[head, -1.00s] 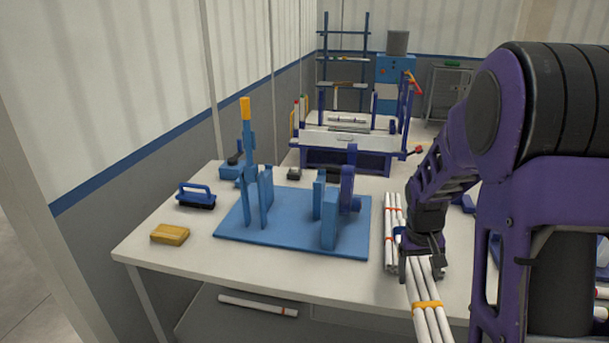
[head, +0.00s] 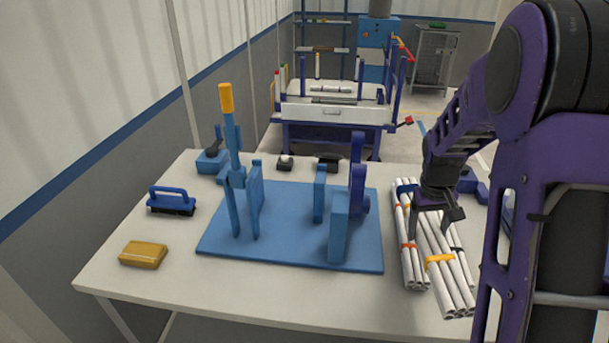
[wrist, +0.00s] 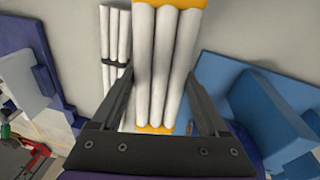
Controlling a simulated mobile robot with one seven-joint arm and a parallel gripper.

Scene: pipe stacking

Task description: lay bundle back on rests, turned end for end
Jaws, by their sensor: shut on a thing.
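My gripper (head: 438,218) is shut on a bundle of white pipes with yellow bands (head: 452,283). It hangs over the table's right side, one end toward me; I cannot tell whether it touches anything below. In the wrist view the bundle (wrist: 165,70) lies between both fingers (wrist: 165,110), with a yellow band at each visible end. Blue uprights (head: 255,205) and thicker blue blocks (head: 339,230) stand on a blue baseplate (head: 290,250) left of my gripper, with nothing lying across them.
A red-banded pipe bundle (head: 411,265) lies just left of the held one. A black-banded bundle (wrist: 115,48) shows beside it in the wrist view. A blue-handled brush (head: 172,203) and yellow block (head: 143,253) sit at left. A cart (head: 335,115) stands behind the table.

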